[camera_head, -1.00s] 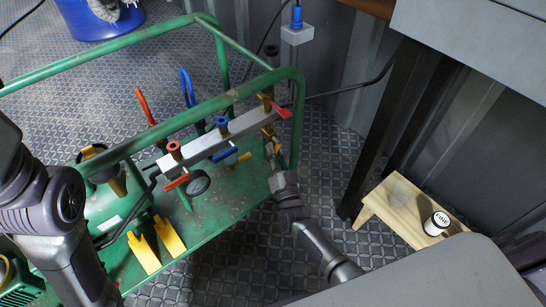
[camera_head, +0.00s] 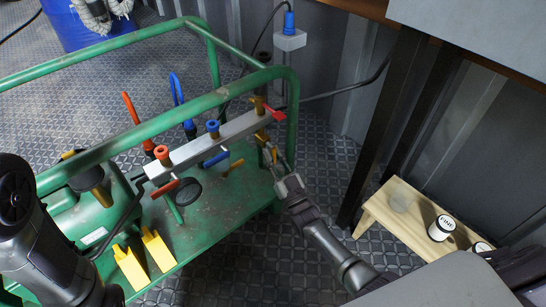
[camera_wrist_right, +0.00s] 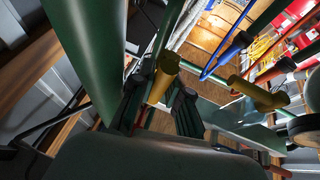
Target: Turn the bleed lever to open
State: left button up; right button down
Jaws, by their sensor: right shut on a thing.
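A silver manifold bar (camera_head: 205,147) with several coloured valves runs along the green cart frame. A red lever (camera_head: 164,188), a blue lever (camera_head: 216,159) and a small yellow lever (camera_head: 233,167) hang from its front. My right gripper (camera_head: 272,158) reaches the bar's right end from below and is shut on a yellow lever (camera_head: 262,136). In the right wrist view a yellow rod (camera_wrist_right: 163,76) shows between the dark fingers (camera_wrist_right: 160,110). I cannot tell which way this lever points, as the fingers partly cover it. My left arm shows at the left edge, its gripper out of view.
The green cart rail (camera_head: 160,117) passes close above the bar. A red handle (camera_head: 273,113) sits at its right end. Yellow wedge pieces (camera_head: 131,266) stand on the cart deck. A wooden stool (camera_head: 385,221) with white cups (camera_head: 441,228) is at the right.

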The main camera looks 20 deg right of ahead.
jog(key=shift+r, duration=0.1)
jog(key=c, duration=1.1)
grip_release()
jog(key=shift+c, duration=0.2)
jog(key=shift+d, duration=0.15)
